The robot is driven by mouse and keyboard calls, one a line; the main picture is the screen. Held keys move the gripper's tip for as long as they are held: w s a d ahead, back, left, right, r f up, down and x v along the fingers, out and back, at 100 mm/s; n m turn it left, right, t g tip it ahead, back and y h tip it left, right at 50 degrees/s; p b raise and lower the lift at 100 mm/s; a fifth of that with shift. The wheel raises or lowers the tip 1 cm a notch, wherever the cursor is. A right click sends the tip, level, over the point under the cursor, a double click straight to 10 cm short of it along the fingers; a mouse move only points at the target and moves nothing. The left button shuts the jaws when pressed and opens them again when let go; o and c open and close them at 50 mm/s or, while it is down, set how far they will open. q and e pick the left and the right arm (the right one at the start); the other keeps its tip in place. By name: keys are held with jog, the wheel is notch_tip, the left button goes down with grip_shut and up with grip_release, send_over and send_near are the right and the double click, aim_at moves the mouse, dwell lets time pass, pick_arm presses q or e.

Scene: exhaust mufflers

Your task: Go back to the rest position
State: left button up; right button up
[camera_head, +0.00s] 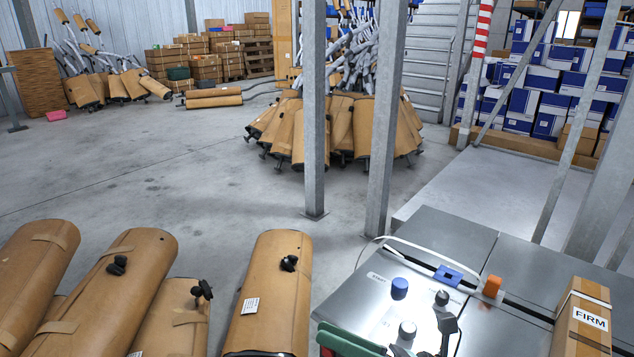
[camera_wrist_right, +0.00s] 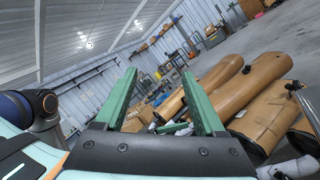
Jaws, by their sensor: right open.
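My right gripper (camera_head: 348,340) shows only partly at the bottom edge of the head view, as a green finger by the front of the metal table. In the right wrist view my right gripper (camera_wrist_right: 157,88) has its two green fingers spread apart, with nothing held between them. Cardboard-wrapped mufflers (camera_wrist_right: 228,75) lie beyond and to the right of the fingers. My left gripper is not in view.
Large wrapped mufflers (camera_head: 270,285) stand at the front left. The metal table (camera_head: 450,235) carries a FIRM box (camera_head: 583,315), a blue knob (camera_head: 399,288) and an orange block (camera_head: 491,286). Steel posts (camera_head: 385,130) rise behind. Open floor (camera_head: 170,185) lies mid-left.

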jog(key=s+d+f+n+t+h, duration=0.2)
jog(key=d+f+n+h, duration=0.3)
jog(key=n, duration=0.6)
jog(key=s+d+f+n+t+h+p, duration=0.1)
jog(key=s+d+f+n+t+h, duration=0.15)
jog(key=f+n+h, duration=0.65)
jog(key=s+d+f+n+t+h, duration=0.1)
jog(key=d+f+n+t+h, duration=0.3)
jog(key=n, duration=1)
pick_arm(q)
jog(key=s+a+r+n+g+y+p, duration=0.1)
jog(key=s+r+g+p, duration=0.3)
jog(key=p, duration=1.6)
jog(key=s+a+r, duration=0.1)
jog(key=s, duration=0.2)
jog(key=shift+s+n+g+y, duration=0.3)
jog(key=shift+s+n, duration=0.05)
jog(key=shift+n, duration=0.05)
pick_arm(e)
jog(key=s+d+r+m+g, duration=0.1)
jog(key=s+d+r+g, duration=0.1)
jog(key=s+r+g, duration=0.3)
jog(key=shift+s+d+r+m+g, duration=0.25)
jog(key=shift+s+g, duration=0.2)
jog(key=shift+s, duration=0.6)
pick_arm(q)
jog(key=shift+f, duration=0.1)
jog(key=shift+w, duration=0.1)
pick_arm(e)
jog(key=shift+r, duration=0.1)
